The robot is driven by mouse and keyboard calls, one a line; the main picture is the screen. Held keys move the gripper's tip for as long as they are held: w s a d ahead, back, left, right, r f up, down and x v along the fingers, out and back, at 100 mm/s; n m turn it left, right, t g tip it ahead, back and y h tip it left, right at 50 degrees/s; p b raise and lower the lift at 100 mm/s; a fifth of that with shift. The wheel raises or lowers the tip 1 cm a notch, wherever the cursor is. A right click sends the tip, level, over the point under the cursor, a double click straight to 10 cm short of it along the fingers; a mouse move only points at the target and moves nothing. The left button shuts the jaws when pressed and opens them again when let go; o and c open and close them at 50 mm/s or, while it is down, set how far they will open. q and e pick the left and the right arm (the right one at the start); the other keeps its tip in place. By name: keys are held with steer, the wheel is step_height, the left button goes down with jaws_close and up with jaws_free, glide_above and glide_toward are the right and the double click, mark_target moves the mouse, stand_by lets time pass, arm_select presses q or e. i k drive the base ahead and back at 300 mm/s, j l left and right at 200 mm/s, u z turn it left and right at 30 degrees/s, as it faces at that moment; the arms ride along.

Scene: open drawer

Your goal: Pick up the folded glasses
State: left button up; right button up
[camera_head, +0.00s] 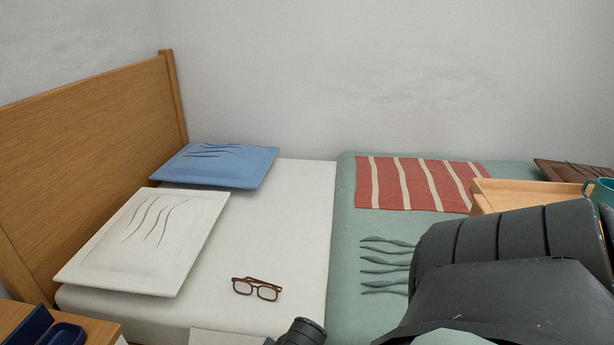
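The folded glasses (244,291) have brown frames and lie on the white bed sheet (285,220), in the lower middle of the head view. Their lenses face toward me, and the temples appear folded behind them. Nothing touches the glasses. A dark part of my arm shows at the bottom edge, a little right of them. A large dark arm link of mine fills the lower right. The fingers of neither gripper show.
A white pillow (140,240) lies left of the glasses, and a blue pillow (215,165) lies behind. A nightstand (92,333) with a dark blue case (30,326) is at lower left. A green blanket (345,240), a striped red cloth (410,185) and a wooden tray (525,195) are to the right.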

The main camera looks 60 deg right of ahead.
mark_target(243, 287)
steer(key=j+z, duration=0.2)
steer(key=z, duration=0.25)
steer(key=j+z, duration=0.15)
steer(key=z, duration=0.3)
steer(key=k+j+z, duration=0.1)
steer(key=z, duration=0.4)
steer(key=i+j+z, duration=0.2)
steer(key=i, duration=0.2)
steer(key=l, duration=0.1)
